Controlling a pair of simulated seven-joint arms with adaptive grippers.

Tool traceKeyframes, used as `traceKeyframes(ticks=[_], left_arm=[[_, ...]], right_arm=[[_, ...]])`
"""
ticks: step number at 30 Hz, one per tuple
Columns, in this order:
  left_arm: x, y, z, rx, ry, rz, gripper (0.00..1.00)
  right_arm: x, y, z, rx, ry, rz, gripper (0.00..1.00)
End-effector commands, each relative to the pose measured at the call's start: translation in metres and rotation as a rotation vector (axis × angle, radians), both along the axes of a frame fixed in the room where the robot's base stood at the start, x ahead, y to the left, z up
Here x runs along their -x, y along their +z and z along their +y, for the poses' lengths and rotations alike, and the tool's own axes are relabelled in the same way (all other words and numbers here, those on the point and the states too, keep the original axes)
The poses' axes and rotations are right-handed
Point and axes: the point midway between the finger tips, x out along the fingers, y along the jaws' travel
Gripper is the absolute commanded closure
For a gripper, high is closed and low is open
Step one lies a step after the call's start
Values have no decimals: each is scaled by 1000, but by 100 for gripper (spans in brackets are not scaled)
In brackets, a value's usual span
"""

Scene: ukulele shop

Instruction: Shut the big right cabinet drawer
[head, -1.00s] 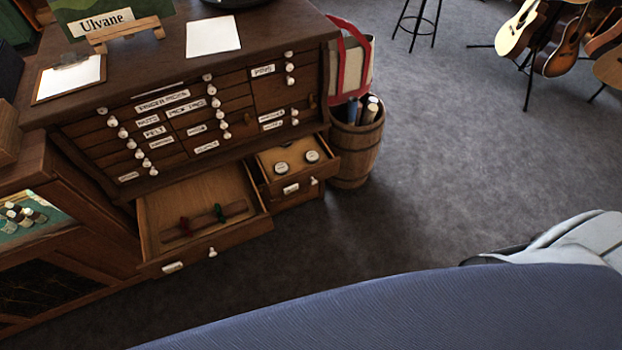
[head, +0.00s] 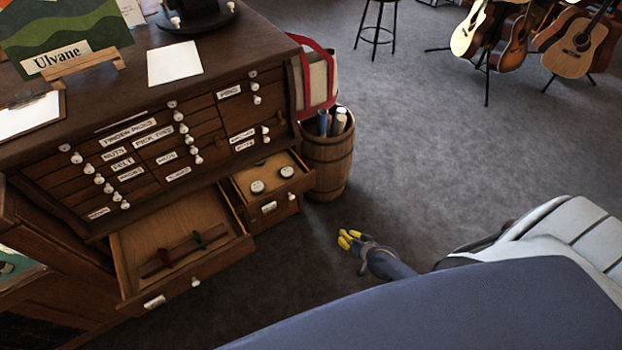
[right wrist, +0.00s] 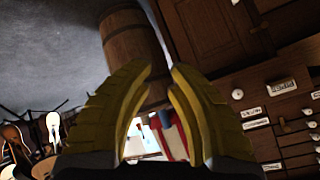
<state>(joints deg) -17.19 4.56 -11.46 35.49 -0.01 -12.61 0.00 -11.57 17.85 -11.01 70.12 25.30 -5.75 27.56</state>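The lower right cabinet drawer (head: 272,206) is pulled open in the head view, with two small round tins (head: 257,187) inside and a label and white knob on its front. The larger lower left drawer (head: 182,280) is also open and holds a dark strip with a red and a green piece. My right gripper (head: 349,239) is empty and apart from the right drawer, over the floor to its right. In the right wrist view its yellow fingers (right wrist: 160,68) are spread open, with the barrel and cabinet beyond. My left gripper is not in view.
A wooden barrel (head: 327,165) holding rolled items stands close to the right of the open right drawer. A red-handled bag (head: 316,80) is beside the cabinet (head: 105,98). Grey carpet (head: 420,140) is clear right of the barrel. Guitars and a stool stand farther back.

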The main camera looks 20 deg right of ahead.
Motion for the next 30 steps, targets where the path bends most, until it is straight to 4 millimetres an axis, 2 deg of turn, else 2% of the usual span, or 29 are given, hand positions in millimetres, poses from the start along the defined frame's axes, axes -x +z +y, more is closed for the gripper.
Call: traceKeyframes(ticks=[1,3,6,9,13,20,23,30], left_arm=[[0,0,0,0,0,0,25],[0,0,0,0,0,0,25],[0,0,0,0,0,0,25],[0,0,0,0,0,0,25],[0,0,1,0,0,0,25],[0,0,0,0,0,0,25],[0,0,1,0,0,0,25],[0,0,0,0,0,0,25]], right_arm=[[-28,38,3,-123,-65,-75,91],[-56,82,10,-310,-150,-151,99],[-77,128,20,-548,-243,-214,100],[-87,153,28,-731,-315,-238,100],[-90,161,29,-868,-382,-235,100],[-95,160,30,-929,-416,-228,100],[-104,157,31,-928,-416,-226,100],[-138,146,36,-925,-415,-227,100]])
